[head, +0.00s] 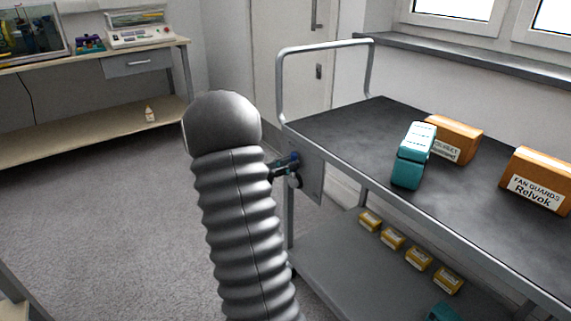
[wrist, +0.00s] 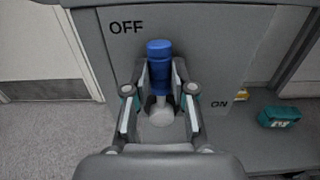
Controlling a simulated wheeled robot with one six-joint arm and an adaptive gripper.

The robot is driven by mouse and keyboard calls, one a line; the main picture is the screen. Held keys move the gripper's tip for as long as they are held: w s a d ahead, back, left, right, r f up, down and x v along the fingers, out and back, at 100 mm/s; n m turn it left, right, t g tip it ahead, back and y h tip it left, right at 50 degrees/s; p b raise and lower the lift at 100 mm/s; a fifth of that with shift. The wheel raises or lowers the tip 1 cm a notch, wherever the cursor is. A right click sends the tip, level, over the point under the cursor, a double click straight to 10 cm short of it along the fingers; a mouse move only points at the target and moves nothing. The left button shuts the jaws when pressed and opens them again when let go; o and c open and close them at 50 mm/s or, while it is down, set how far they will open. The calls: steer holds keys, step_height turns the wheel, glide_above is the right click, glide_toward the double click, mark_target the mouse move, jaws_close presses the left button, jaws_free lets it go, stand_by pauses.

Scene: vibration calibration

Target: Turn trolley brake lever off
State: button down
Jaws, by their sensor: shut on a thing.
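The trolley (head: 330,125) stands on the right in the head view, with a dark top and a metal push handle. Its brake panel (wrist: 225,30) fills the wrist view, with OFF marked at upper left and ON at lower right. The brake lever has a blue grip (wrist: 160,50) and a pale round base (wrist: 162,113). The grip points up, close to the OFF mark. My gripper (wrist: 161,80) is shut on the lever, one finger on each side. In the head view my gripper (head: 285,168) is small and partly hidden behind my arm.
Orange boxes (head: 540,180) and a teal item (head: 412,160) lie on the trolley top. Several small yellow boxes (head: 393,238) sit on its lower shelf (head: 335,270). A workbench (head: 90,58) stands at the back left. The carpet (head: 100,220) between is clear.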

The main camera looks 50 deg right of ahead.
steer(key=shift+f, duration=0.15)
steer(key=c, duration=1)
jaws_free()
steer(key=shift+w, duration=0.1)
steer(key=shift+o, duration=0.2)
steer(key=shift+a, duration=0.15)
steer(key=v, duration=1.2)
